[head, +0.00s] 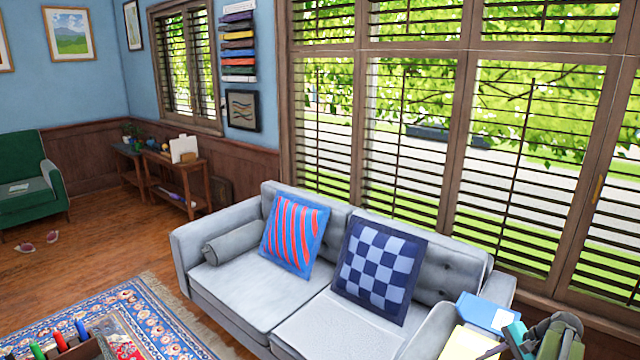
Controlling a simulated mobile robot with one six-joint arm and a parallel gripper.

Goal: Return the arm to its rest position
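Neither my arm nor my gripper can be made out in the head view, so its pose and whether it holds anything are not shown. The task names no other object.
A grey sofa (250,297) with a striped cushion (295,234) and a checked cushion (379,270) stands below the windows. A wooden side table (184,188) and green armchair (22,190) stand farther left. Pens in a holder (85,350) are at lower left. Wooden floor (85,245) is partly clear.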

